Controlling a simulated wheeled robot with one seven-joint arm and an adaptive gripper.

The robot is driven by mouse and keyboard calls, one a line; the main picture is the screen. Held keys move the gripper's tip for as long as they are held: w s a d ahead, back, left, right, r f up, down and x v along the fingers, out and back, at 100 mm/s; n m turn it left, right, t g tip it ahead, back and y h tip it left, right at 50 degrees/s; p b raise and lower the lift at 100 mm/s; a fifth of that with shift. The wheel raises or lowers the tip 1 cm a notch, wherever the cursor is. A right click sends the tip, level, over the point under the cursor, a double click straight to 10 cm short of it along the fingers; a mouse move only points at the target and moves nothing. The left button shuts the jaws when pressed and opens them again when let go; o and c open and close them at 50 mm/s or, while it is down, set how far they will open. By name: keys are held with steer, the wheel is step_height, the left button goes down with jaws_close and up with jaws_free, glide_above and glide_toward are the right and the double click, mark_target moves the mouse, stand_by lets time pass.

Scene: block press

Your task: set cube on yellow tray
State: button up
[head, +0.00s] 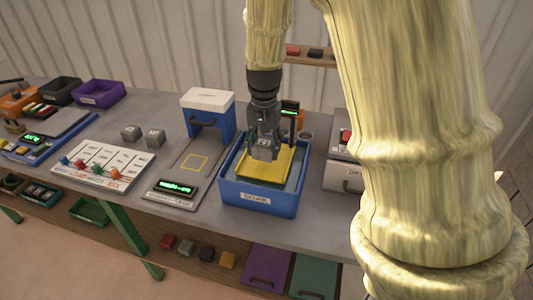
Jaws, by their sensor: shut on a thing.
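My gripper (264,139) points down over the blue soak bin (258,199) and is shut on a grey cube (264,153). The yellow tray (281,163) sits inside the blue bin, and its bare surface shows around the cube. The cube is over the tray; from this view I cannot tell whether it touches it. My own arm fills the right part of the head view.
A board with colored knobs (104,164) lies further left. A small green display (290,110) stands behind the bin. A grey box (343,174) stands to its right.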

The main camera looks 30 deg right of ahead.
mark_target(265, 163)
steer(key=f, duration=0.2)
steer(key=w+d+f+p, duration=0.1)
steer(key=shift+s+a+f, duration=0.1)
steer(key=shift+s+f, duration=0.15)
steer(key=shift+f, duration=0.25)
steer(key=shift+w+f, duration=0.1)
steer(key=shift+f, duration=0.1)
steer(key=o, duration=1.4)
step_height(265, 163, up, 12)
steer(key=shift+r+b, duration=0.15)
steer(key=shift+b, duration=0.6)
